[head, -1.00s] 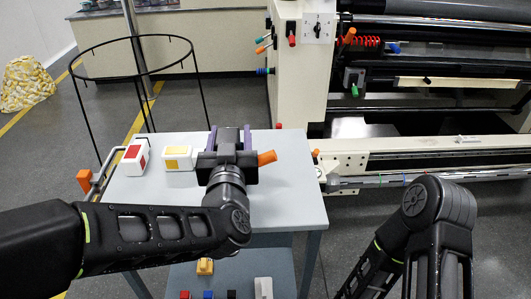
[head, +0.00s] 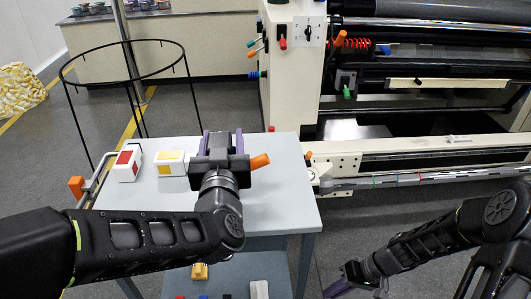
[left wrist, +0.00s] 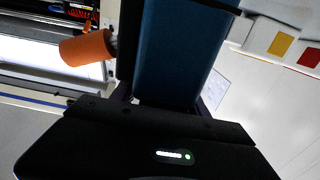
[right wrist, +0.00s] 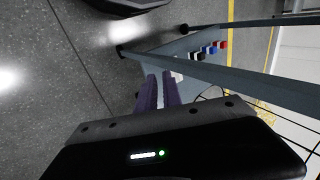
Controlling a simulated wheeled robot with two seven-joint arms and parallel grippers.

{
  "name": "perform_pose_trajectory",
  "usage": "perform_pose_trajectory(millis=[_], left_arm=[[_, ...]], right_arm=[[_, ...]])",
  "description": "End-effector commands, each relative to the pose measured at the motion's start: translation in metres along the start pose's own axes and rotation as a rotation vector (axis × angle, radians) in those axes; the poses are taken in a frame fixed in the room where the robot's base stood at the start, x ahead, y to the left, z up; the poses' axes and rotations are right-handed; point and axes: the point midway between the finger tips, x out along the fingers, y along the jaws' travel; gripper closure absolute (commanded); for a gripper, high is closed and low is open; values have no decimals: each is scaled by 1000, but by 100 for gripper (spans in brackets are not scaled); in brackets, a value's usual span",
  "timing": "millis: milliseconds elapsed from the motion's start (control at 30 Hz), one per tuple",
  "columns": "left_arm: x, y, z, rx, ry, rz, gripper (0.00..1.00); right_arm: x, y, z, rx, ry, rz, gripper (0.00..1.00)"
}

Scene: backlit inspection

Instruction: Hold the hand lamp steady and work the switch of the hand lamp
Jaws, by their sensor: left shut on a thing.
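My left gripper (head: 222,142) is shut on the hand lamp above the table. In the left wrist view the lamp's blue body (left wrist: 180,55) fills the space between the fingers. An orange cylinder (left wrist: 85,47) sits beside the lamp; it also shows right of the gripper in the head view (head: 259,161). I cannot tell if it is part of the lamp. I cannot make out the switch. My right gripper (right wrist: 161,85) is empty, its purple fingers a narrow gap apart. In the head view it is low, right of the table (head: 345,275).
The grey table (head: 285,200) carries a white block with a red face (head: 126,165) and one with a yellow face (head: 171,163). Small coloured things lie on the lower shelf (head: 235,270). A black ring stand (head: 75,110) stands behind left. A large machine (head: 420,160) fills the back right.

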Motion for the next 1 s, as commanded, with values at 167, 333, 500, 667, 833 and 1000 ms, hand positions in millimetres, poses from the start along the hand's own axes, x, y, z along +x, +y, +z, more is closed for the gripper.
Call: perform_pose_trajectory(millis=[167, 333, 500, 667, 833, 1000], left_arm=[[-1, 0, 5, 3, -11, 2, 96], [-1, 0, 6, 4, -12, 2, 96], [-1, 0, 6, 4, -12, 2, 96], [-1, 0, 6, 4, -12, 2, 96], [-1, 0, 6, 4, -12, 2, 96], [-1, 0, 6, 4, -13, 3, 96]], right_arm=[[-132, -69, -97, -387, 155, -128, 100], [-246, -185, -130, -851, 216, -163, 100], [-309, -285, -118, -1462, 286, -154, 100], [-324, -326, -108, -1842, 361, -136, 100], [-333, -347, -102, -2054, 410, -116, 100], [-335, -352, -100, -2103, 422, -111, 100]])
